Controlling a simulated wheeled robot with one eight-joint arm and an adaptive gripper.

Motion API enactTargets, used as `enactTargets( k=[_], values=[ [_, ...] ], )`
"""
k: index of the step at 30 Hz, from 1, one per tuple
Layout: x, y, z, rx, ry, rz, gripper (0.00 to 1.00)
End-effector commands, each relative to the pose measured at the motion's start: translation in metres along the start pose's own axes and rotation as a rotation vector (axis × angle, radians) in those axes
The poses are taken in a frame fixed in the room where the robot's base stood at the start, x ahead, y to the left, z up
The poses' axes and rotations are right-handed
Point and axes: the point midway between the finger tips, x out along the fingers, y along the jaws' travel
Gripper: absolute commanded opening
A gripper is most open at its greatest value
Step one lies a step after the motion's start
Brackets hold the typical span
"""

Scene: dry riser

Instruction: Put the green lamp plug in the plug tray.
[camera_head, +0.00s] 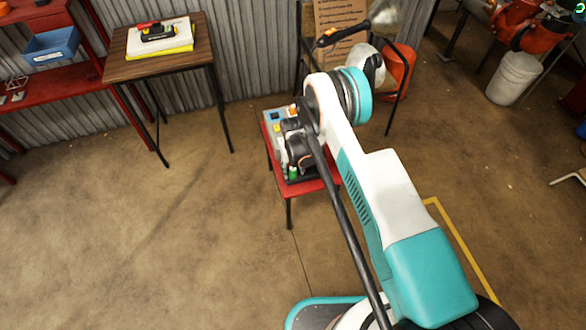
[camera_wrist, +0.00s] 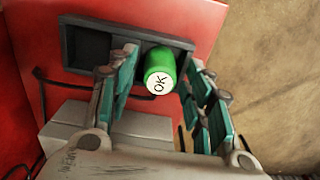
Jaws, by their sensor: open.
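The green lamp plug (camera_wrist: 160,70) has a pale end marked "OK" that faces the camera in the wrist view. It stands at the right part of the dark plug tray (camera_wrist: 75,21); how deep it sits is hidden. The tray's left compartment looks empty. My gripper (camera_wrist: 160,82) is open, with one finger on each side of the plug and gaps visible between. In the head view the green plug (camera_head: 293,173) shows small at the near edge of the red stand, just below my gripper (camera_head: 294,158).
The red stand (camera_head: 288,192) carries a grey panel box (camera_head: 272,127) with coloured parts, close behind my gripper. A wooden table (camera_head: 122,67) stands at the back left. The floor at left is clear.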

Motion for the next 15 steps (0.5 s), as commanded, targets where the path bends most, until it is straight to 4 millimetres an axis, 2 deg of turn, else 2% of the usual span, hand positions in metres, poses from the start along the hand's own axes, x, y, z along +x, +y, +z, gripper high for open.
enactTargets(
  k=[4,7,15],
  values=[
    [-0.004,0.000,0.000,0.000,0.000,0.000,0.46],
    [-0.015,0.000,0.000,0.000,0.000,0.000,0.46],
    [-0.069,0.000,0.000,0.000,0.000,0.000,0.46]
  ],
)
